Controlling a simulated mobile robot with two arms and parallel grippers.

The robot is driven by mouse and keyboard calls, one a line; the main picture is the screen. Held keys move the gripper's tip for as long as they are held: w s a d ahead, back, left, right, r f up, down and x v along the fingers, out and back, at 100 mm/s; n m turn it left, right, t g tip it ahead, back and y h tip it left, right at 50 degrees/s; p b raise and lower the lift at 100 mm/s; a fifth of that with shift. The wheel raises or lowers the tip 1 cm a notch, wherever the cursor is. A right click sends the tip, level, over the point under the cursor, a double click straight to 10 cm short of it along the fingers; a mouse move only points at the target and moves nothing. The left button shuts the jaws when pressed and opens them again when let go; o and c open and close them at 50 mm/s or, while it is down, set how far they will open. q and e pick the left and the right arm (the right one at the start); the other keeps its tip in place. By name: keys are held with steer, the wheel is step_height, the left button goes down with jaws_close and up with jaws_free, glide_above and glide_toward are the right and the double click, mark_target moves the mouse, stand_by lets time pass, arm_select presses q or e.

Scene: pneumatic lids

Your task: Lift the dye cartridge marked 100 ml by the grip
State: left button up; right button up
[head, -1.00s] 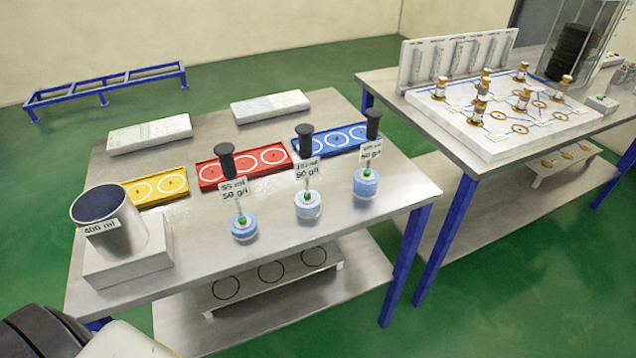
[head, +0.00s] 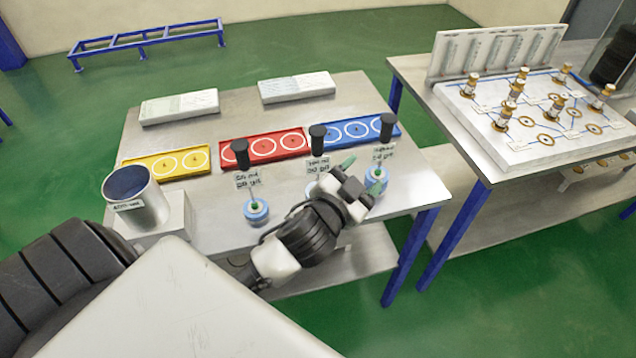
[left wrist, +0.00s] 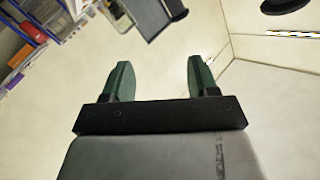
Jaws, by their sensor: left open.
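Three dye cartridges stand in a row on the near table, each with a black knob grip, a label and a blue base: left (head: 240,153), middle (head: 318,138) and right (head: 387,127). Their labels are too small to read surely, so I cannot tell which is marked 100 ml. My left gripper (head: 362,173) is open, its green fingertips in front of the gap between the middle and right cartridges in the head view. It partly covers their bases. In the left wrist view the fingers (left wrist: 160,78) are apart with nothing between them. My right gripper is not in view.
Yellow (head: 163,166), red (head: 262,149) and blue (head: 352,133) ringed trays lie behind the cartridges. A metal beaker (head: 143,205) stands on a white block at the left. A second table on the right carries a white board (head: 483,125) with valves.

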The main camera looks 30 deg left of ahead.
arm_select(q)
steer(key=w+d+r+m+g+h, duration=0.1)
steer(key=d+r+m+g+h, duration=0.2)
steer(key=d+r+m+h, duration=0.5)
steer(key=w+d+r+m+g+h, duration=0.2)
steer(key=d+r+m+g+h, duration=0.15)
steer(key=m+h, duration=0.8)
steer(key=m+g+y, duration=0.7)
steer(key=g+y, duration=0.4)
steer(key=y, duration=0.9)
glide_above(318, 128)
steer(key=f, duration=0.3)
steer(key=shift+w+d+f+n, duration=0.1)
steer(key=shift+w+f+n, duration=0.1)
steer(key=shift+w+n, duration=0.05)
steer(key=shift+a+f, duration=0.2)
steer(key=shift+a, duration=0.05)
step_height(318, 128, down, 4)
steer(key=shift+f+p, duration=0.25)
steer(key=shift+p, duration=0.5)
steer(key=shift+s+d+f+p, duration=0.1)
steer(key=shift+s+f+p, duration=0.1)
steer(key=shift+f+p, duration=0.4)
steer(key=f, duration=0.1)
steer(key=f+p, duration=0.1)
steer(key=f, duration=0.1)
steer(key=shift+s+d+f, duration=0.1)
steer(key=shift+s+f, duration=0.15)
steer(key=shift+f, duration=0.45)
steer(key=shift+w, duration=0.1)
